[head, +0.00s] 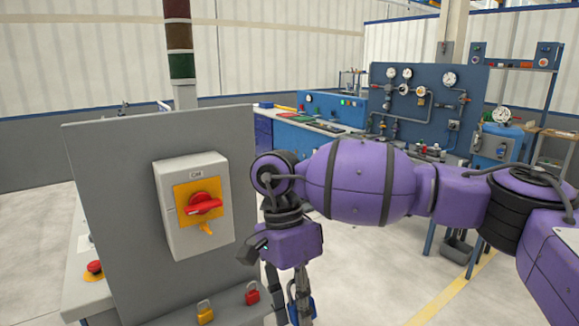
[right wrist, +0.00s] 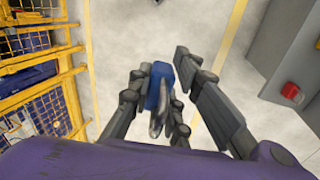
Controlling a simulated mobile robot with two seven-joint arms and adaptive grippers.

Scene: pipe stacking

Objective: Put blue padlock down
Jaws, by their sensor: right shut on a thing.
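My right gripper (head: 288,312) hangs down beside the right edge of the grey panel in the head view. It is shut on the blue padlock (right wrist: 159,86), whose metal shackle points back toward the palm in the right wrist view. In the head view only a little of the blue padlock (head: 293,314) shows, low at the picture's bottom edge behind the fingers. The padlock is held in the air, with pale floor behind it in the right wrist view. My left gripper is not in view.
A yellow padlock (head: 205,313) and a red padlock (head: 252,294) stand on the ledge below the grey panel (head: 110,190). The panel bears a switch box (head: 195,205) with a red knob. A blue workbench (head: 305,140) stands behind. Yellow fencing (right wrist: 40,85) shows in the wrist view.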

